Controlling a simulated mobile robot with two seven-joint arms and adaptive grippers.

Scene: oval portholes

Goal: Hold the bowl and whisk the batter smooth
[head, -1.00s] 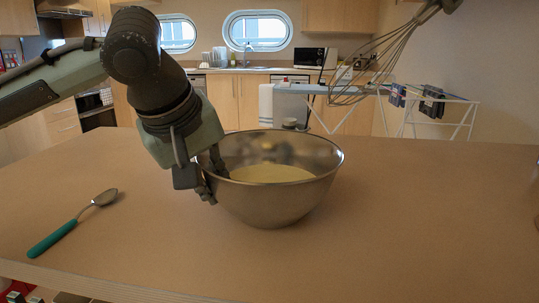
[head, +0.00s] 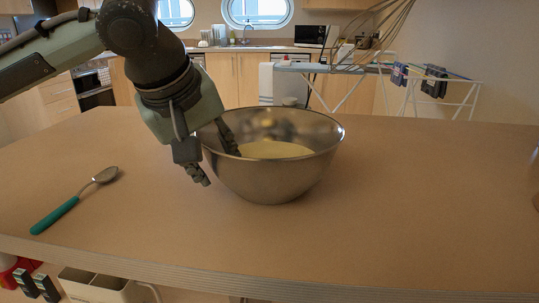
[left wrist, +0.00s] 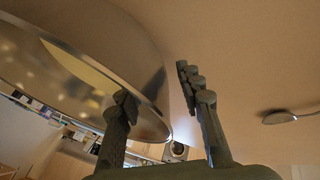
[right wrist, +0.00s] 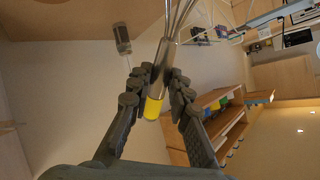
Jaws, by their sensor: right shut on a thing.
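The steel bowl (head: 275,180) stands upright on the table with pale yellow batter (head: 275,149) inside. My left gripper (head: 215,158) is open at the bowl's left rim, one finger inside and one outside, apart from the outer wall. The left wrist view shows the bowl wall (left wrist: 140,60) between its spread fingers (left wrist: 162,98). My right gripper (right wrist: 160,88) is shut on the whisk's handle, which has a yellow end (right wrist: 153,108). The whisk's wires (head: 385,35) hang in the air at the upper right of the head view, away from the bowl. The right gripper is outside the head view.
A spoon with a teal handle (head: 56,214) lies on the table (head: 400,200) left of the bowl. The table right of the bowl is mostly clear. A drying rack (head: 440,98) stands behind the table. Part of a brownish object (head: 536,180) shows at the right edge.

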